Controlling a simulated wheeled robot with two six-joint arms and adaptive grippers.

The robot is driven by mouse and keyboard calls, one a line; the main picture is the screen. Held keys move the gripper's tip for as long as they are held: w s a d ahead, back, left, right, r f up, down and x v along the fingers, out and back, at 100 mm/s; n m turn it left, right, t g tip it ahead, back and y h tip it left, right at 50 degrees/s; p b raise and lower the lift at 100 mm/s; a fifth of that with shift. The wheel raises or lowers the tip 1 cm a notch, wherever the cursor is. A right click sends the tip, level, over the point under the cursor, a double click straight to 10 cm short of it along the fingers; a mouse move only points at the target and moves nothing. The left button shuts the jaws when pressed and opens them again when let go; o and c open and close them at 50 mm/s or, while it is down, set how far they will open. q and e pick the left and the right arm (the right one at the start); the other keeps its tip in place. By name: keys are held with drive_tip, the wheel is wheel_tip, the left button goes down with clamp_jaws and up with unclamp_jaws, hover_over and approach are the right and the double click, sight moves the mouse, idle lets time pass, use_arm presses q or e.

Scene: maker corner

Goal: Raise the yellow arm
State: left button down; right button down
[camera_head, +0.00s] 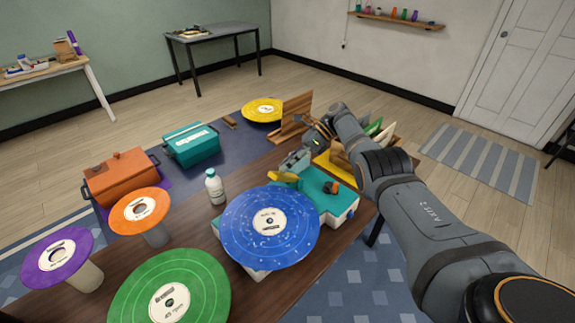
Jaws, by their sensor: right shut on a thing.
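The yellow arm (281,176) is a short bar at the back edge of the blue record (258,225). The record lies on a teal and white player (335,206) on the brown table. My right gripper (291,167) reaches down from behind the player and is shut on the yellow arm. The fingers partly hide its far end. I cannot tell how high the arm is above the record. A small orange and dark part (333,188) sits on the player's teal top. My left gripper is not in view.
Green (168,293), orange (138,211) and purple (57,257) records stand at the left. A white bottle (214,187) stands left of the player. A wooden rack (293,117) and a crate with coloured sleeves (375,125) are behind. An orange box (122,178) and teal box (192,145) stand farther back.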

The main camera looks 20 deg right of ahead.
sight(288, 176)
drive_tip(key=c, duration=1.3)
unclamp_jaws()
wheel_tip(288, 176, up, 10)
